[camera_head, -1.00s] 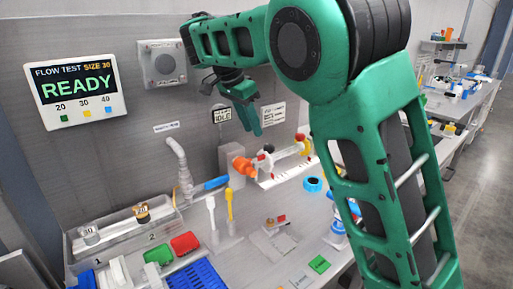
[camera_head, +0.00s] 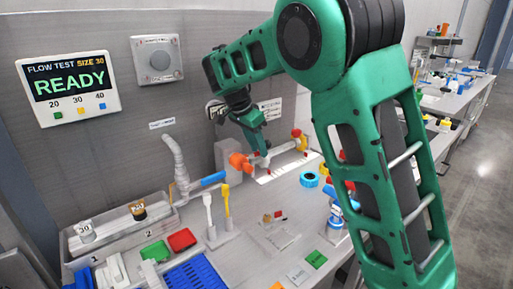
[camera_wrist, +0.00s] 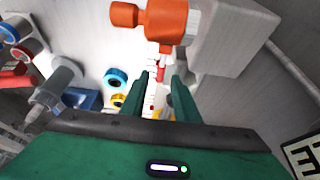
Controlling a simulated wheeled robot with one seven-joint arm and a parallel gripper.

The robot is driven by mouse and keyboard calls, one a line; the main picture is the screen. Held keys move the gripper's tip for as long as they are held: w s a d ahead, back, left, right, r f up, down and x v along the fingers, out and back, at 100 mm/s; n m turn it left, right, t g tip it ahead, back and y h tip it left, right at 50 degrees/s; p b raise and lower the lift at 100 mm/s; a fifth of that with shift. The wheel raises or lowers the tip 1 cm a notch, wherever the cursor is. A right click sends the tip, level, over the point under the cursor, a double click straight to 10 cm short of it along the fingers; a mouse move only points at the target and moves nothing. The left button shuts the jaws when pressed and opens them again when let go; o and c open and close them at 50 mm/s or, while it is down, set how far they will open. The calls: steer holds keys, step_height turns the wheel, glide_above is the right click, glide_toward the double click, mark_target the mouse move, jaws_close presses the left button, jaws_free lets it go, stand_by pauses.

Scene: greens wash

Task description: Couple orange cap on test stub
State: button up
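An orange fitting (camera_head: 240,162), which looks like the orange cap, sits in front of a grey box on the back wall. It also shows large at the top of the wrist view (camera_wrist: 165,20), beside the pale grey box (camera_wrist: 230,40). I cannot tell which part is the test stub. My gripper (camera_head: 262,150) points down just right of the orange fitting. In the wrist view its two green fingers (camera_wrist: 158,82) stand apart. A white and red piece shows in the gap, and I see nothing clearly gripped.
A blue ring (camera_head: 309,180) lies on the bench to the right. A grey bent pipe with a blue end (camera_head: 213,179) stands left. A tray (camera_head: 105,240) with marked fittings, coloured bins (camera_head: 181,240) and upright white and yellow tools (camera_head: 226,205) fill the left. The wall screen (camera_head: 69,87) reads READY.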

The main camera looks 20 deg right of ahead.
jaws_close()
steer(key=shift+s+a+m+g, duration=0.1)
steer(key=shift+s+m+g, duration=0.65)
steer(key=shift+m, duration=1.15)
steer(key=shift+s+a+m+g, duration=0.1)
steer(key=shift+s+m+g, duration=0.6)
steer(key=shift+m, duration=1.2)
steer(key=shift+s+a+m+g, duration=0.1)
steer(key=shift+s+m+g, duration=0.6)
steer(key=shift+m, duration=1.2)
steer(key=shift+r, duration=0.1)
jaws_free()
steer(key=shift+s, duration=0.1)
